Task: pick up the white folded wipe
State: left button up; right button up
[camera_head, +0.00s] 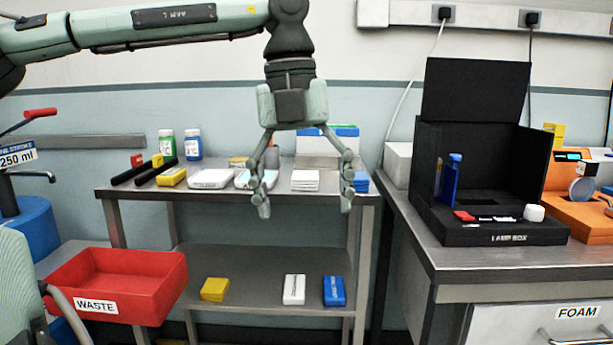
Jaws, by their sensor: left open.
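The white folded wipe (305,181) appears as a small layered white stack near the front edge of the shelf unit's top. My left gripper (305,203) hangs down from above, open and empty. Its two fingers are spread, and in this view the wipe shows between them. The fingertips appear lower than the wipe in the picture, over the shelf's front edge; the exact depth gap is hard to tell. My right gripper is not in view.
Beside the wipe lie a white-and-blue pack (256,180) and a blue stack (361,182). A white box with a blue-green top (320,146) stands behind. A red waste bin (118,283) is lower left. The black lamp box (500,232) stands on the right bench.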

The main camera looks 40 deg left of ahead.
aim_at(301, 179)
jog(key=i+j, duration=0.95)
jog(key=j, duration=0.25)
